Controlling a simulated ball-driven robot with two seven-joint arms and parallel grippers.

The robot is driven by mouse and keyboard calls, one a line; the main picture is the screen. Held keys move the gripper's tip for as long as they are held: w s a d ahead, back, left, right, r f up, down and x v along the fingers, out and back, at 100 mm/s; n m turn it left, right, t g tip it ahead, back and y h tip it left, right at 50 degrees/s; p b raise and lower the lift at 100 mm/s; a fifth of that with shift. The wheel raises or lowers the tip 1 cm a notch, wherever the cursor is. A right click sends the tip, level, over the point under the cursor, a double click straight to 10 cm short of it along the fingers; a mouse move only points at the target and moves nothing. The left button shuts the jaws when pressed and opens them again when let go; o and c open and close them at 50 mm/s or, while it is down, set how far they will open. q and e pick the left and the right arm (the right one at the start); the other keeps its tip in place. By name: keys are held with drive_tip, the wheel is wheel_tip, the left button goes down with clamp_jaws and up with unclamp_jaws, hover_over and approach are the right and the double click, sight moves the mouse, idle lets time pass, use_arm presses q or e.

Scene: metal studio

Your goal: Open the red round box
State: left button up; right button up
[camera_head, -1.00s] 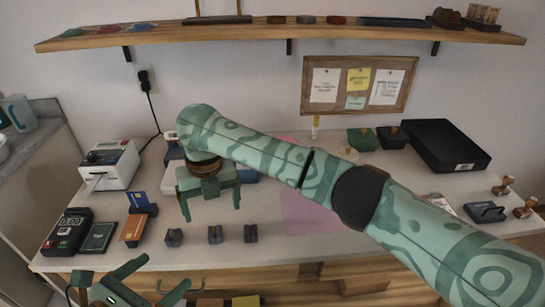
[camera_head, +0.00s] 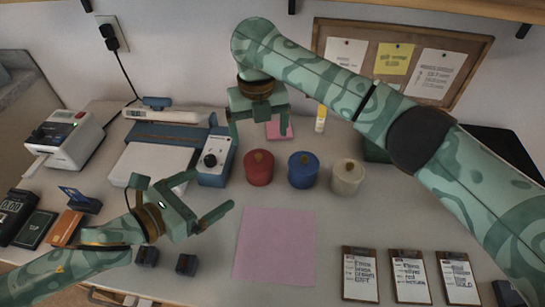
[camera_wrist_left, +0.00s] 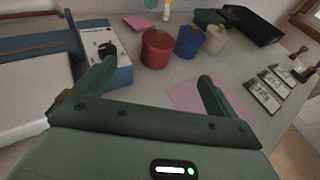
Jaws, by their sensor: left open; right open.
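The red round box (camera_head: 258,168) stands upright on the table with its lid on and a small brass-coloured knob on top. It also shows in the left wrist view (camera_wrist_left: 157,48), ahead of the gripper. My left gripper (camera_head: 213,198) is open and empty, in front of the red box and to its left, apart from it. In the left wrist view its fingers (camera_wrist_left: 155,82) are spread with nothing between them. My right gripper (camera_head: 260,128) is open and empty, above and behind the red box in the picture, pointing down.
A blue round box (camera_head: 303,170) and a cream round box (camera_head: 347,177) stand right of the red one. A grey-blue device with a dial (camera_head: 216,158) stands to its left. A pink sheet (camera_head: 275,245) lies flat in front. Several clipboards (camera_head: 409,275) lie at front right.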

sight(255, 163)
use_arm(q)
drive_tip(key=x, duration=1.5)
drive_tip(key=shift+w+f, duration=0.2)
use_arm(e)
drive_tip(key=shift+s+a, duration=0.1)
drive_tip(key=shift+a, duration=0.15)
